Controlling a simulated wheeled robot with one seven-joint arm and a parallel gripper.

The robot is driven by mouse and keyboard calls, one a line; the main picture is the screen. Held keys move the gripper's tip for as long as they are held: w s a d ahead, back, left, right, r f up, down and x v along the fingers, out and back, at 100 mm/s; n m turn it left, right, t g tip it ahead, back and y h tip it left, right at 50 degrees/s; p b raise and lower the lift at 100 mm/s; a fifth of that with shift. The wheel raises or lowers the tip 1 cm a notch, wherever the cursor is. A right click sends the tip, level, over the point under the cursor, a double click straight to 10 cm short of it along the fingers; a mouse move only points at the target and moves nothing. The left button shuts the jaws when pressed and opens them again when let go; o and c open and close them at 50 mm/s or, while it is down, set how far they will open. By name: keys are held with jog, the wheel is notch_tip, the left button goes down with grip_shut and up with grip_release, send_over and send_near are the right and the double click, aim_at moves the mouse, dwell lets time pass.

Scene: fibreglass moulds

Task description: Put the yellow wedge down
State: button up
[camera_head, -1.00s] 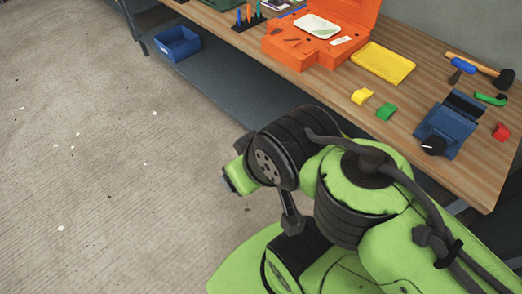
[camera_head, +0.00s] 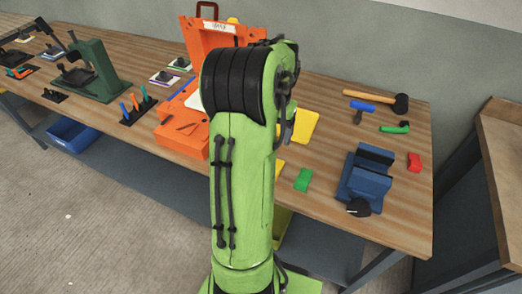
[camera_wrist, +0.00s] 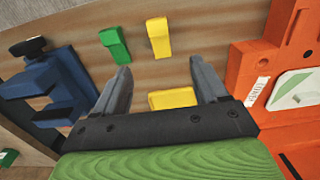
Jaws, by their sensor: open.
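The yellow wedge (camera_wrist: 158,37) lies on the wooden bench, beside the green wedge (camera_wrist: 114,45). In the head view only a sliver of the yellow wedge (camera_head: 279,168) shows past my arm, left of the green wedge (camera_head: 303,180). My gripper (camera_wrist: 160,79) is open and empty above the bench. In the wrist view the yellow wedge is above the gap between the fingers, apart from both. The yellow tray (camera_wrist: 172,98) shows between the fingers. My arm hides the gripper's jaws in the head view.
The blue vise (camera_head: 366,182) stands right of the wedges, with a red block (camera_head: 414,162) beyond. The open orange case (camera_head: 182,132) is on the left. A hammer (camera_head: 375,98) and other tools lie behind. Bare bench surrounds the green wedge.

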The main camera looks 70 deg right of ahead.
jog(key=f+b, duration=0.1)
jog(key=f, duration=0.5)
jog(key=f+b, duration=0.1)
jog(key=f, duration=0.3)
jog(key=shift+s+a+f+b, duration=0.1)
jog(key=shift+s+a+b, duration=0.1)
jog(key=shift+a+b, duration=0.15)
jog(key=shift+a+f, duration=0.15)
jog(key=shift+f, duration=0.2)
notch_tip(320, 180, down, 5)
jog(key=shift+w+r+b, duration=0.1)
jog(key=shift+r+b, duration=0.05)
jog(key=shift+b, duration=0.45)
jog(key=shift+r, duration=0.1)
